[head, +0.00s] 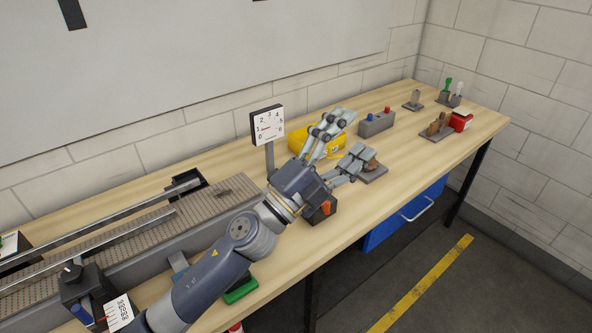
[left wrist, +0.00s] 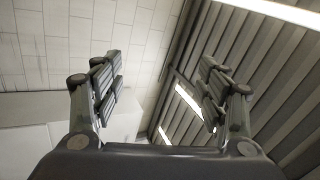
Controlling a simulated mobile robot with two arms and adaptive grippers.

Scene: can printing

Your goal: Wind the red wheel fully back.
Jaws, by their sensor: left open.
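I cannot make out a red wheel for certain in either view. My left gripper (head: 354,136) is open and empty above the middle of the bench, its fingers spread wide. In the left wrist view the open fingers (left wrist: 160,85) have only wall and ceiling between and behind them. A dial gauge (head: 267,126) on a post stands behind my left wrist, with a red needle towards the low end of its scale. A dark block with an orange-red part (head: 325,209) is partly hidden under my left wrist. My right gripper is not in view.
A yellow object (head: 297,139) is partly behind my left gripper. A grey box with blue and red buttons (head: 377,123) stands right of it. A conveyor (head: 130,232) fills the left side. A red item (head: 461,121) lies at the far right. The bench's front right (head: 425,165) is clear.

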